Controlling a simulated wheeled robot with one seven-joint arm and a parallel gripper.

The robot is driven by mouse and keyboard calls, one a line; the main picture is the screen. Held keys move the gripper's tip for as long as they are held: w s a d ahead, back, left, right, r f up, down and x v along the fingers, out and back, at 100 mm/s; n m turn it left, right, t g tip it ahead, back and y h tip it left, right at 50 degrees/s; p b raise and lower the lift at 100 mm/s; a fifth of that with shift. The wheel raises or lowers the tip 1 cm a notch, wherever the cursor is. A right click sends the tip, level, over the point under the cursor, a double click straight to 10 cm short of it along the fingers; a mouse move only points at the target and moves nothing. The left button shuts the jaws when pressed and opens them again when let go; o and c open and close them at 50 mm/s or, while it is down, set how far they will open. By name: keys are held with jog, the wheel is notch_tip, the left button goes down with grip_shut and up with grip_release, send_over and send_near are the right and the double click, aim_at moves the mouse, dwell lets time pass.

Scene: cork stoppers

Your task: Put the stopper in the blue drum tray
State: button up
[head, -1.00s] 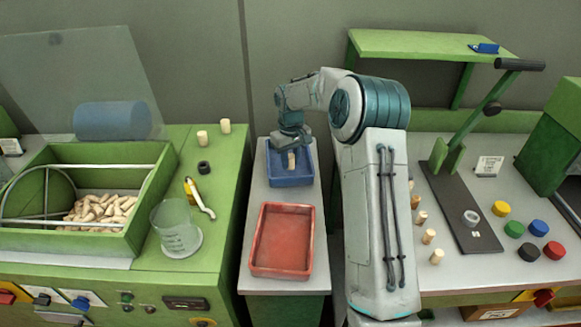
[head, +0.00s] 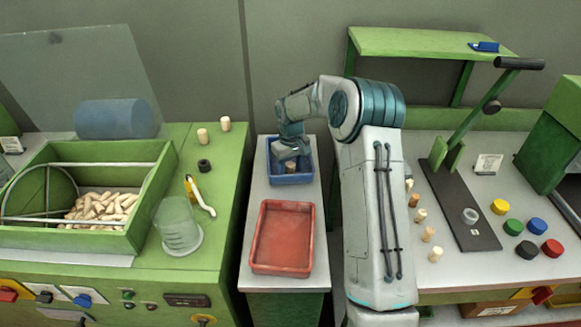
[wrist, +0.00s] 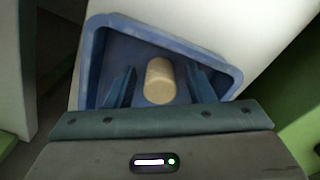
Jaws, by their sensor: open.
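The cork stopper (wrist: 160,81) is pale and cylindrical. In the wrist view it is between my two fingers with a gap on each side, inside the outline of the blue tray (wrist: 215,61). In the head view the blue tray (head: 291,181) stands on the narrow middle table, and the stopper (head: 290,166) shows partly below my gripper. My gripper (wrist: 159,88) is open and reaches down into the tray; it also shows in the head view (head: 290,160). I cannot tell for sure whether the stopper touches the tray floor.
An empty red tray (head: 283,237) stands in front of the blue one. On the left bench are a green bin (head: 118,242) of corks and a clear beaker (head: 178,228). Several stoppers stand on the right bench, near a lever press (head: 465,215) and coloured caps.

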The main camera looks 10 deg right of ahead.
aim_at(291, 164)
notch_tip(291, 164, up, 12)
jog(key=s+a+r, duration=0.1)
jog(key=s+r, duration=0.4)
jog(key=s, duration=0.2)
jog(key=s+d+m+t, duration=0.1)
jog(key=s+m+t, duration=0.2)
jog(key=s, duration=2.7)
jog(key=shift+m+b, duration=0.45)
jog(key=shift+m, duration=0.15)
jog(key=shift+d, duration=0.15)
